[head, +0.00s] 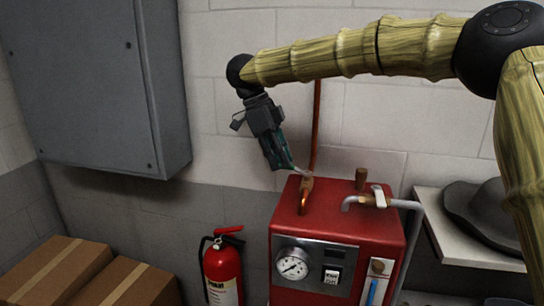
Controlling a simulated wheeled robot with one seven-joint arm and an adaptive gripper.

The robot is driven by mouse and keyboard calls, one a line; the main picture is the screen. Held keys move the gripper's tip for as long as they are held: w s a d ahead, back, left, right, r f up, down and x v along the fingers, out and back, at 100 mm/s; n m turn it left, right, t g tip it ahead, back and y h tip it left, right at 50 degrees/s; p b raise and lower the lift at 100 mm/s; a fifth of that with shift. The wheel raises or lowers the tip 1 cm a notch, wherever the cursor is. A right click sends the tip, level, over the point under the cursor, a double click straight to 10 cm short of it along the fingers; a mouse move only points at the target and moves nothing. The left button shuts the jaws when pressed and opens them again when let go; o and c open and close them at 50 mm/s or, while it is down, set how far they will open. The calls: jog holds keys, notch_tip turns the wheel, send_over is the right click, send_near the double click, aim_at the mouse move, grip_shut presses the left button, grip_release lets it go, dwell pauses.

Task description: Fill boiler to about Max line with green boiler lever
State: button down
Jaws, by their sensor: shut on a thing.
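The red boiler (340,215) stands against the wall. A copper pipe (316,130) runs down to the fitting at its top left. My gripper (281,163) reaches down from the upper left to that fitting and is shut on a slim greenish lever (293,168), taken as the green boiler lever; the fingers mostly hide it. A sight gauge (373,289) on the boiler's right front shows blue liquid in its lower visible part. Its bottom is cut off by the frame, and I cannot make out a Max line.
A round pressure gauge (292,263) and a switch (332,275) are on the boiler front. A grey pipe (400,204) leaves its right side. A grey hat (485,212) rests on a shelf at right. A fire extinguisher (222,268), cardboard boxes (75,270) and a grey wall cabinet (95,75) are at left.

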dwell(0.3)
jog(key=c, duration=1.4)
grip_release()
jog(key=shift+w, duration=0.1)
jog(key=shift+r, duration=0.15)
jog(key=v, duration=1.1)
jog(key=shift+a+r, duration=0.3)
